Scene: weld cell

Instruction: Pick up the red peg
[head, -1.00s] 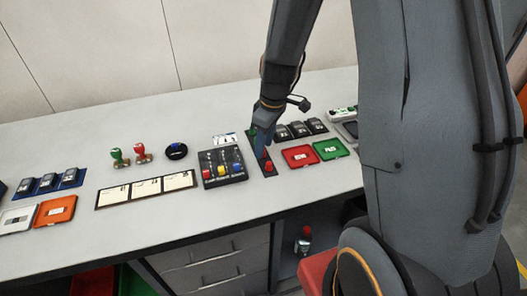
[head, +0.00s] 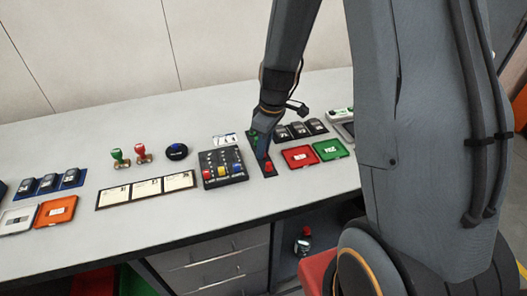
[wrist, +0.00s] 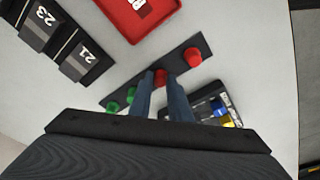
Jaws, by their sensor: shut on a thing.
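A dark strip (wrist: 207,44) holds pegs in a row: red pegs at one end and green pegs (wrist: 112,106) at the other. My gripper (wrist: 162,80) is shut on a red peg (wrist: 163,76), whose top shows between the fingertips in the wrist view. I cannot tell whether its base is still in the strip. Another red peg (wrist: 193,57) stands at the strip's end, apart from the fingers; it also shows in the head view (head: 268,168). In the head view my gripper (head: 262,152) points down at the strip and hides the held peg.
A black box with coloured knobs (head: 222,170) stands close left of the strip. A red tray (head: 299,157) and a green tray (head: 330,150) lie to the right, with black numbered blocks (head: 300,130) behind. The table front is clear.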

